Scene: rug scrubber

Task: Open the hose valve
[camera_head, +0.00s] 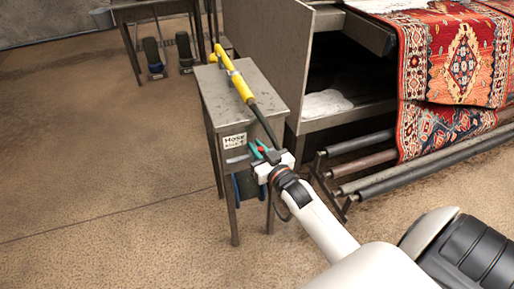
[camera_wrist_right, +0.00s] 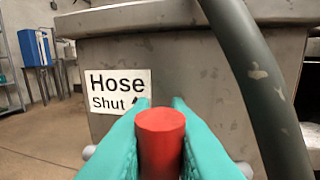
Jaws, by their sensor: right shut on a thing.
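The hose valve's red handle (camera_wrist_right: 160,140) is between the teal fingers of my right gripper (camera_wrist_right: 160,125), which is shut on it. In the head view my right gripper (camera_head: 262,152) is at the front of a metal stand, and a bit of red shows between its fingers. A label (camera_wrist_right: 117,95) reading "Hose Shut" is on the stand's front, its end hidden by a finger. A dark hose (camera_wrist_right: 255,75) runs down past the gripper. The valve body is hidden. My left gripper is not in view.
A yellow spray wand (camera_head: 238,82) lies on the metal stand (camera_head: 212,88). To the right is a rack with red patterned rugs (camera_head: 462,60) and metal rollers (camera_head: 375,160) low down. Open floor (camera_head: 90,150) lies to the left.

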